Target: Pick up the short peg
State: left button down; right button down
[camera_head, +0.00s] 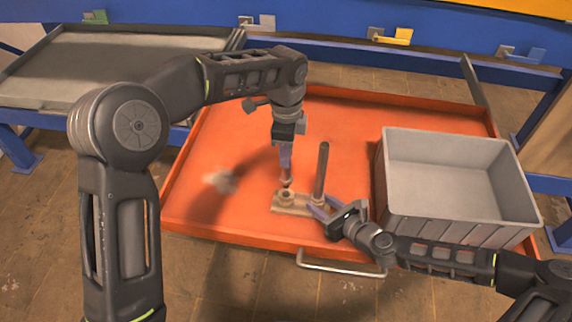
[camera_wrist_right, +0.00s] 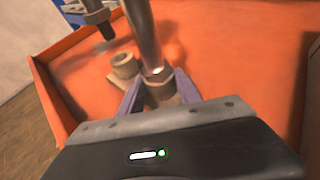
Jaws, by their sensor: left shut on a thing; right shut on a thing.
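A tan base (camera_head: 301,211) with two round sockets lies on the orange tray (camera_head: 225,160). A long grey peg (camera_head: 323,170) stands upright in its right socket, and also shows in the right wrist view (camera_wrist_right: 142,35). The left socket (camera_head: 286,197) looks open at the top, and shows in the wrist view (camera_wrist_right: 123,66). My left gripper (camera_head: 286,178) points down above the left socket, shut on what looks like the short peg, whose dark end (camera_wrist_right: 106,31) shows in the wrist view. My right gripper (camera_head: 322,206) is shut around the right socket's collar (camera_wrist_right: 159,88).
A grey bin (camera_head: 455,225) stands on the tray to the right of the base. A tray handle (camera_head: 340,266) is at the front edge. A grey tray (camera_head: 95,65) lies at the back left.

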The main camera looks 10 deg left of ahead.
pick_arm(q)
notch_tip(320, 180, up, 3)
jog(key=shift+r, duration=0.2)
dwell(0.5)
pick_arm(e)
jog(key=c, duration=0.7)
grip_release()
jog(key=shift+c, duration=0.2)
jog(key=v, duration=1.2)
jog(key=shift+a+r, duration=0.1)
